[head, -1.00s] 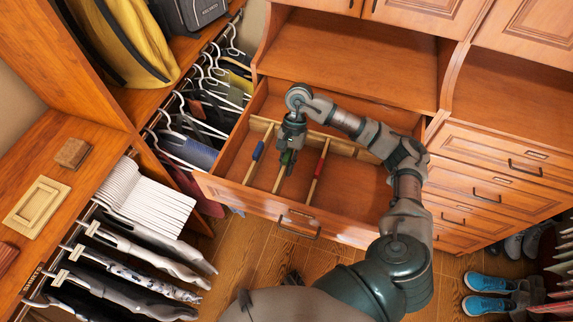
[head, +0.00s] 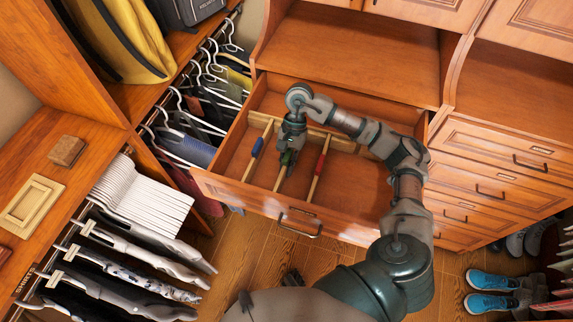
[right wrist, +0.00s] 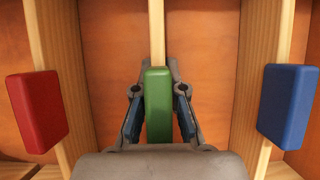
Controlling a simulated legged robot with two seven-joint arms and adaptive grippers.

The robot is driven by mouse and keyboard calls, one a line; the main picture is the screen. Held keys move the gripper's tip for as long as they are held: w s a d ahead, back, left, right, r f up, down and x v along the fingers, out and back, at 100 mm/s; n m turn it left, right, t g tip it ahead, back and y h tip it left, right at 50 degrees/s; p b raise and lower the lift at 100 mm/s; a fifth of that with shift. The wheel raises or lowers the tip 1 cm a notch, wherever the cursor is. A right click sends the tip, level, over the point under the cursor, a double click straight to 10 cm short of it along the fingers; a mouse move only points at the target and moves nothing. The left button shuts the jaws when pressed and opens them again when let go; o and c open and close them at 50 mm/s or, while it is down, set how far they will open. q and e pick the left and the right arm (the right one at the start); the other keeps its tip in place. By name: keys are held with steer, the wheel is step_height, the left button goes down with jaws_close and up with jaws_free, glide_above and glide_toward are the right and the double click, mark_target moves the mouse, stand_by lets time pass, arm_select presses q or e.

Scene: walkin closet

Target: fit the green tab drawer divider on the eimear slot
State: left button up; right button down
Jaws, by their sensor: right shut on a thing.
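The green tab drawer divider (right wrist: 158,105) is between the two fingers of my right gripper (right wrist: 158,112), shut on its green tab in the right wrist view. Its pale wooden strip runs away from the tab. In the head view the green tab (head: 288,157) shows partly under my right gripper (head: 289,150), inside the open drawer (head: 345,200). A blue tab divider (head: 257,148) stands to its left and a red tab divider (head: 320,164) to its right. I cannot read any slot name or tell whether the green divider is seated. My left gripper is not in view.
A pale wooden cross rail (head: 342,142) runs behind the dividers in the drawer. The drawer's right part is clear. Hanging clothes (head: 190,120) are close on the left. A cabinet with closed drawers (head: 490,190) stands on the right.

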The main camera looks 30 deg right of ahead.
steer(key=c, duration=1.2)
jaws_free()
steer(key=shift+r, duration=0.1)
steer(key=v, duration=1.1)
steer(key=shift+w+d+r, duration=0.2)
steer(key=shift+d+r, duration=0.1)
